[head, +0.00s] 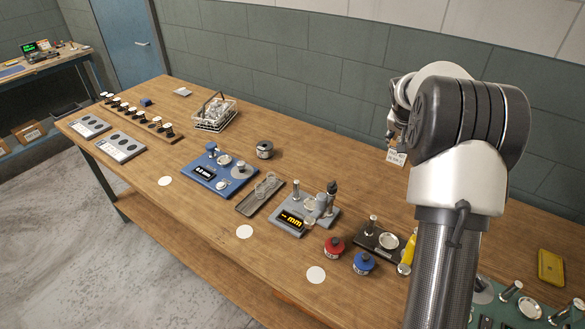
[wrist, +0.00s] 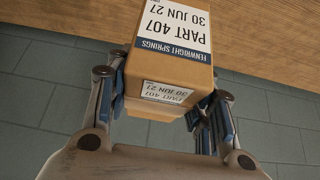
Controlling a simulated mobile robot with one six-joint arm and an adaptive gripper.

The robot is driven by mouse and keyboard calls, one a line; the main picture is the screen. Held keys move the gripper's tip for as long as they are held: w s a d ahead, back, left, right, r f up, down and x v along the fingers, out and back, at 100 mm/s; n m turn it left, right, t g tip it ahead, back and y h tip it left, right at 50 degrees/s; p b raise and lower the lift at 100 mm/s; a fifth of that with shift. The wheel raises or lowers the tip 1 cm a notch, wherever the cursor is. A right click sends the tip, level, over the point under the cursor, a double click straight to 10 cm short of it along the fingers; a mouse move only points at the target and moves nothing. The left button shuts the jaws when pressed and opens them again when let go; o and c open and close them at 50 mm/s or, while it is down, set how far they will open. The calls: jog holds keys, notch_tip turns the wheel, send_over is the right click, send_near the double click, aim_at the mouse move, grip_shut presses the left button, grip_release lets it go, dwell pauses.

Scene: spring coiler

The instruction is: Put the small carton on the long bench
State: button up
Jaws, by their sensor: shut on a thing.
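The small carton (wrist: 170,62) is brown cardboard with white PART 407 labels. It sits between the two fingers of my gripper (wrist: 165,98), which is shut on it. In the head view a white label of the carton (head: 396,157) shows just left of my arm, and the arm hides most of the gripper. The carton appears to be held up near the wall side of the long bench (head: 200,226). The bench has a wooden top, which also shows in the wrist view (wrist: 270,75). I cannot tell the carton's height above it.
White discs (head: 244,231) mark the clear front strip. A green block wall (head: 300,75) runs behind.

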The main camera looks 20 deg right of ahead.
notch_tip(320, 180, down, 20)
jog(key=b, duration=0.6)
jog(key=shift+r, duration=0.1)
jog(key=shift+f+b, duration=0.2)
jog(key=shift+b, duration=0.2)
jog(key=o, duration=1.5)
jog(key=shift+r, duration=0.1)
